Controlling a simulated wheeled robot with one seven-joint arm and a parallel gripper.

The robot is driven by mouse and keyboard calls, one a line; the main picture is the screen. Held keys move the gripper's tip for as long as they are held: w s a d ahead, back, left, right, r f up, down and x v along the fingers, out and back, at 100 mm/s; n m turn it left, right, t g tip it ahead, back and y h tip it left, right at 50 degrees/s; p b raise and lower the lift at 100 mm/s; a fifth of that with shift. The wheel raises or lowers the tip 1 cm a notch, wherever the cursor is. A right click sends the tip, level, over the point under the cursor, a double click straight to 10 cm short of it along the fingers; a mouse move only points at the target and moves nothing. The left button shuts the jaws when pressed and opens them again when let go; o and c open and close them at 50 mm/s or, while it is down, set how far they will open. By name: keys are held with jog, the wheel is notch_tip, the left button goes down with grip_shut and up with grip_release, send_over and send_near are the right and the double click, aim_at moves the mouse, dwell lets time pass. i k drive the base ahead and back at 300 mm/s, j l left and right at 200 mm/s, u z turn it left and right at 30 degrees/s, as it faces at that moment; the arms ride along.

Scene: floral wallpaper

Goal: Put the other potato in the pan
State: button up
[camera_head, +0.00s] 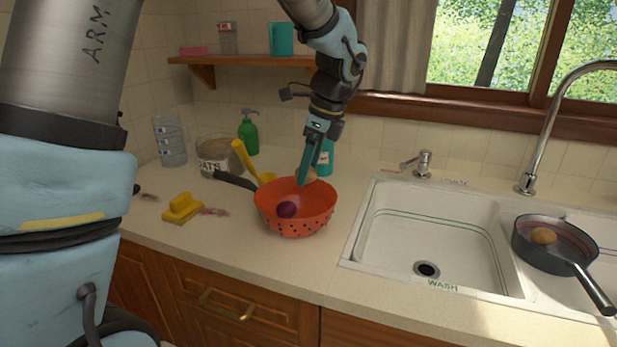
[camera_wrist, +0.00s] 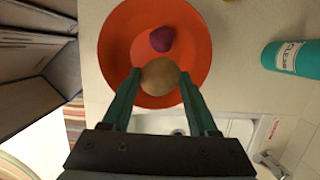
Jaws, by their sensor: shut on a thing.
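A brown potato (camera_wrist: 161,76) is between the fingers of my gripper (camera_wrist: 160,88), which is shut on it. In the head view my gripper (camera_head: 309,176) is over the back right of the red-orange colander (camera_head: 297,222), and a small part of the potato (camera_head: 311,175) shows by the fingertips. A dark purple round vegetable (camera_head: 287,209) lies in the colander. The dark pan (camera_head: 567,262) stands at the right sink basin with one potato (camera_head: 543,236) in it. Its handle points to the lower right.
The white sink (camera_head: 430,237) and its tall faucet (camera_head: 540,135) lie right of the colander. A teal bottle (camera_head: 326,158) stands behind the colander. A yellow ladle (camera_head: 243,158), an oats jar (camera_head: 218,157) and a yellow sponge (camera_head: 182,207) are to its left.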

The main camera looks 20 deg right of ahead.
aim_at(549, 266)
jog(key=k+l+u, duration=0.5)
jog(key=k+l, duration=1)
